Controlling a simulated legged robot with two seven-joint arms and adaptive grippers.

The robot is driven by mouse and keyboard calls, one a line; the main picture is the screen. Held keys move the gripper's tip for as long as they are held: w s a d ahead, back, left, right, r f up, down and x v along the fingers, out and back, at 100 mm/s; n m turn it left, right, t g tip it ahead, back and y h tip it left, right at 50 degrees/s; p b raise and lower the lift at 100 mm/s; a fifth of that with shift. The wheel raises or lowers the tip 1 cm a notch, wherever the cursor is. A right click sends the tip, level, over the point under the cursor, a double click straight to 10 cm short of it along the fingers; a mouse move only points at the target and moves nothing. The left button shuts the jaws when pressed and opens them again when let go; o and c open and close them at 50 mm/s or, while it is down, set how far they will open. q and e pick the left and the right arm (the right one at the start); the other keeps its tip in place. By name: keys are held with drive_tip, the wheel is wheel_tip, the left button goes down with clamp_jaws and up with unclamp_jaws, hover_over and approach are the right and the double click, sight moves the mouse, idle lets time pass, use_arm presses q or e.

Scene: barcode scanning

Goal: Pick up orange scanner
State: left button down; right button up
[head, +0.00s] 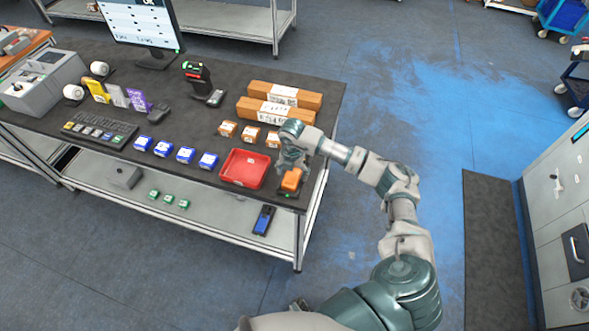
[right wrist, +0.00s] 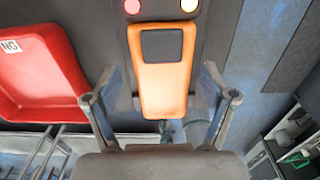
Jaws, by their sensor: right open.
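The orange scanner (head: 291,179) stands near the right front corner of the dark table, just right of the red tray. My right gripper (head: 292,160) is directly over and behind it, hiding part of it. In the right wrist view the scanner (right wrist: 162,68) lies between the two open fingers of my right gripper (right wrist: 162,100), with a visible gap on each side. The scanner has a dark square panel on its face. My left gripper is not in view.
The red tray (head: 244,168) sits close left of the scanner. Small orange-brown boxes (head: 250,133) and long cartons (head: 280,112) lie behind. Blue boxes (head: 185,154) line the front. The table's edge is close to the scanner; open floor lies to the right.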

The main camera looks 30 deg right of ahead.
drive_tip(key=shift+d, duration=0.35)
drive_tip(key=c, duration=1.4)
drive_tip(key=shift+c, duration=0.2)
drive_tip(key=shift+a+r, duration=0.1)
drive_tip(key=shift+a, duration=0.05)
